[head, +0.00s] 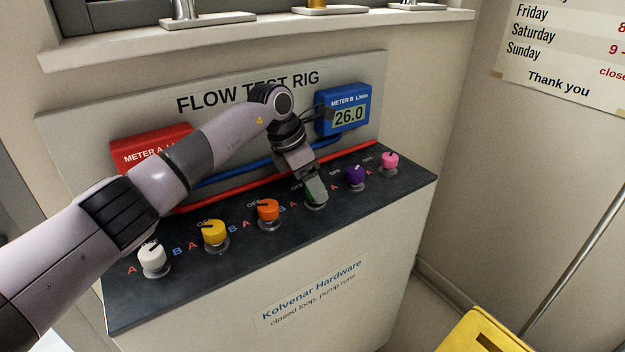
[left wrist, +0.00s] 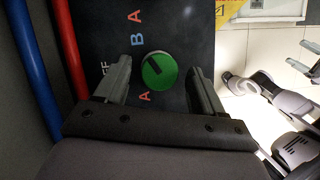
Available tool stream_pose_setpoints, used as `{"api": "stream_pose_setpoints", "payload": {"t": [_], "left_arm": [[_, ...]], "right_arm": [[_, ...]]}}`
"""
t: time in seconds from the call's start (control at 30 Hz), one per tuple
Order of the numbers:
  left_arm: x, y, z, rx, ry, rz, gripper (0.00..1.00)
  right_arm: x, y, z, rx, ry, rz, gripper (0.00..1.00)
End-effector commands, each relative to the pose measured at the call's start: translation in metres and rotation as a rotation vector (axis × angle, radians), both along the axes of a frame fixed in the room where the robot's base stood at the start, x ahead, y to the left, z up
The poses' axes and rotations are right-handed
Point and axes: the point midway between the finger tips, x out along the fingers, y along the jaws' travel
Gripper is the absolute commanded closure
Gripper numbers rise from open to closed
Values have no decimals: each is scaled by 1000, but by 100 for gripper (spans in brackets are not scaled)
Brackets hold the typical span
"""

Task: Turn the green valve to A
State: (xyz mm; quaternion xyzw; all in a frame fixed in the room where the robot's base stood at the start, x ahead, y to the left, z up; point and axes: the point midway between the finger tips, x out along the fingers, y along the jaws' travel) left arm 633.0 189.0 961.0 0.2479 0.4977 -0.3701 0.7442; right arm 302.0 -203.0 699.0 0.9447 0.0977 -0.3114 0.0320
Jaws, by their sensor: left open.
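The green valve (left wrist: 160,71) is a round knob with a dark pointer mark, seen between the fingers in the left wrist view. Its mark slants up and left there, between the OFF and B labels. Its red A label (left wrist: 145,97) is just below it. In the head view only a bit of green (head: 316,189) shows, the rest hidden by the gripper. My left gripper (head: 312,186) is open, one finger either side of the green valve, with gaps visible in the wrist view. Small grey finger-like parts at that view's right edge may be my right gripper.
White (head: 153,260), yellow (head: 214,235) and orange (head: 268,211) valves stand left of the green one; purple (head: 355,176) and pink (head: 390,161) stand right. Meter B (head: 343,110) reads 26.0. My arm covers part of red meter A (head: 150,150). Red and blue pipes run behind the valves.

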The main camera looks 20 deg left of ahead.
Motion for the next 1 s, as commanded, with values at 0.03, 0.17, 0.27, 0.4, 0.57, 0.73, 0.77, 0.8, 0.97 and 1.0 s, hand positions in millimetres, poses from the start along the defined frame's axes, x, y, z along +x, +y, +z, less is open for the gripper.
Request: {"api": "stream_pose_setpoints", "payload": {"t": [0.03,0.17,0.27,0.4,0.57,0.73,0.77,0.8,0.97,1.0], "left_arm": [[0,-1,-2,0,0,0,31],[1,-1,-3,-1,-1,0,31],[1,-1,-3,-1,-1,0,31],[1,-1,-3,-1,-1,0,67],[1,-1,-3,-1,0,1,87],[1,-1,-3,-1,0,15,87],[0,-1,-3,-1,0,22,87],[0,-1,-3,-1,0,32,87],[0,-1,-2,-1,-1,106,87],[0,-1,-2,1,-1,131,87]], "right_arm": [[0,0,0,0,0,0,31],[0,0,0,0,1,0,31],[0,0,0,0,1,0,31],[0,0,0,0,1,0,31],[0,0,0,1,1,-1,31],[0,0,0,1,1,-1,31],[0,0,1,1,1,-1,31],[-1,0,1,1,1,-1,31],[-1,0,3,1,1,-1,31],[-1,0,3,1,1,-1,31]]}}
